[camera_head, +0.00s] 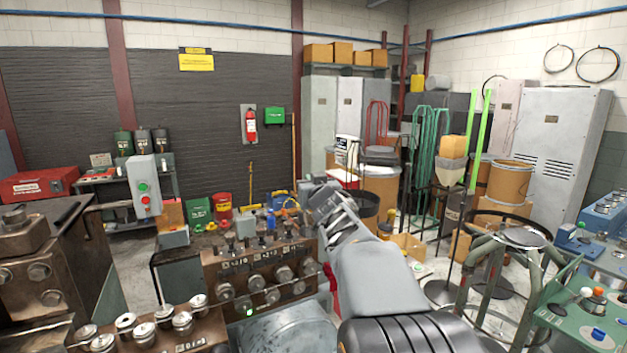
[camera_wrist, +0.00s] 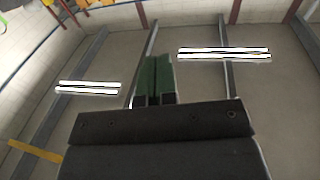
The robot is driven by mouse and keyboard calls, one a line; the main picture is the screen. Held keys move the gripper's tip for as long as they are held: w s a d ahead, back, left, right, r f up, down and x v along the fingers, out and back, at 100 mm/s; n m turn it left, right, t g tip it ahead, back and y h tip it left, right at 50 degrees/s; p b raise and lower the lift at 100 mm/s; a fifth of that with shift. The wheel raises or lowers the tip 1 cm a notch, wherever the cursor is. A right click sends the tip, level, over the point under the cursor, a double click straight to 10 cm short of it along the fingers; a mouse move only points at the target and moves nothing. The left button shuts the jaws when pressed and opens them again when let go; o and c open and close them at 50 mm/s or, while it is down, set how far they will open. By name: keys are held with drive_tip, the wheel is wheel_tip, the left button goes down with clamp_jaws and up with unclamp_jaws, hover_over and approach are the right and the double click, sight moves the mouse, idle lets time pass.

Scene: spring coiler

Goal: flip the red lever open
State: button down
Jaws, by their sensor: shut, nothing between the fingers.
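A narrow red part (camera_head: 331,284), which may be the red lever, shows at the right end of the coiler's knob panel (camera_head: 262,282) in the head view. My grey arm covers much of it, so I cannot tell its position. My gripper (camera_head: 325,200) is raised above and behind the panel, apart from the red part. In the wrist view its green fingers (camera_wrist: 153,82) are together and empty, pointing up toward the ceiling. No lever shows in the wrist view.
A grey control box (camera_head: 145,186) with green and red buttons stands at the left. Several metal knobs line the front. A green machine panel (camera_head: 585,315) and a round stand (camera_head: 522,238) are at the right.

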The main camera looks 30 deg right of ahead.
drive_tip(key=shift+s+a+r, duration=0.2)
drive_tip(key=shift+s+r, duration=0.15)
drive_tip(key=shift+s, duration=0.15)
drive_tip(key=shift+s+a+r, duration=0.15)
drive_tip(key=shift+s+r, duration=0.15)
drive_tip(key=shift+s, duration=0.15)
drive_tip(key=s+a+f+g, duration=0.1)
drive_tip(key=s+f+g, duration=0.2)
drive_tip(key=f, duration=0.2)
drive_tip(key=s+f+m+g, duration=0.1)
drive_tip(key=s+f+g, duration=0.15)
drive_tip(key=f, duration=0.35)
drive_tip(key=s+a+f+g, duration=0.1)
drive_tip(key=s+f+g, duration=0.1)
drive_tip(key=f+g, duration=0.25)
drive_tip(key=s+a+f+n+g+y, duration=0.1)
drive_tip(key=s+a+f+y, duration=0.1)
drive_tip(key=a, duration=0.5)
drive_tip(key=s+a+f+n+g+y, duration=0.1)
drive_tip(key=s+a+f+n+y, duration=0.1)
drive_tip(key=s+a+f, duration=0.2)
drive_tip(key=s+a+f+n+g+y, duration=0.1)
drive_tip(key=s+a+f, duration=0.3)
drive_tip(key=s+a, duration=0.4)
drive_tip(key=shift+a+n+y, duration=0.4)
drive_tip(key=shift+a, duration=0.65)
